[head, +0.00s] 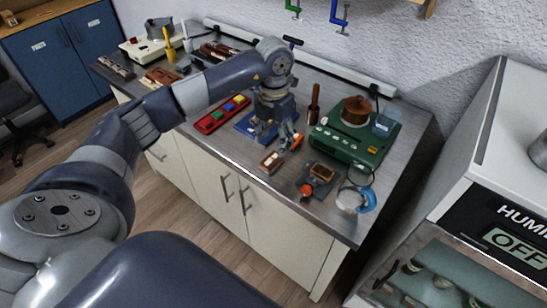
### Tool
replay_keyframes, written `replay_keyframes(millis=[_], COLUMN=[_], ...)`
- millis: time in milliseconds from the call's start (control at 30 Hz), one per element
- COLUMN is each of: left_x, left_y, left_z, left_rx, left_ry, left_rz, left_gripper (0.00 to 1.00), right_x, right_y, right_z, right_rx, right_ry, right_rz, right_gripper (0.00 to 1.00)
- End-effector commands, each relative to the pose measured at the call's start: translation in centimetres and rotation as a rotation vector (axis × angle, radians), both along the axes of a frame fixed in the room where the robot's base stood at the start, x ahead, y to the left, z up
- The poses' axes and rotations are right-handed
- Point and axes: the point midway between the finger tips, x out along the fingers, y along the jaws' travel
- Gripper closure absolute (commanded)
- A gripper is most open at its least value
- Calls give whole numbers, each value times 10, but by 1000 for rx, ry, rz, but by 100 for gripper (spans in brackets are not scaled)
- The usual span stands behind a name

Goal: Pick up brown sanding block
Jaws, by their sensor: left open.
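A small brown block with pale sides (271,161), which looks like the sanding block, lies on the grey workbench (232,150) near its front edge. My left arm reaches in from the left over the bench and bends down at the wrist. My left gripper (276,134) points down, open, just behind the block and apart from it. Its fingers are small and partly lost against the blue item behind. A second brown-topped piece (322,171) sits on a dark holder to the right. My right gripper is out of view.
A green device (345,138) with a brown round pot stands behind right. A red tray of coloured blocks (222,115) lies left. A blue tape roll (366,200) and orange-knobbed tool (306,189) are near the right front. The front strip left of the block is clear.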

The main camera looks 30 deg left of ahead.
Motion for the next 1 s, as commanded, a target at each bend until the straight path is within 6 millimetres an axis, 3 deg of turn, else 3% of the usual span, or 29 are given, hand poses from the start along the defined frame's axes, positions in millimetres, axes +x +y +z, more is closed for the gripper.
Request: replay_keyframes(millis=[100, 233, 367, 600, 867, 1000], left_x=[0, 1, 0, 2, 2, 2], left_y=[-1, -1, 3, 5, 5, 5], left_z=[-14, -23, -36, -69, -74, -74], left_rx=[-3, -3, -3, -5, -3, -4], left_ry=[1, -1, 3, 1, -3, -3], left_rz=[0, -1, 0, -2, -2, -2], left_gripper=[43, 43, 43, 43, 43, 71], right_x=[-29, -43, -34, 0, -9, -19], right_y=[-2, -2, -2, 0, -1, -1], right_z=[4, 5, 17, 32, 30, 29], right_rx=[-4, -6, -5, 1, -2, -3], right_ry=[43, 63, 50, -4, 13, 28], right_rz=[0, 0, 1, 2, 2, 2], right_gripper=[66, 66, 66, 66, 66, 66])
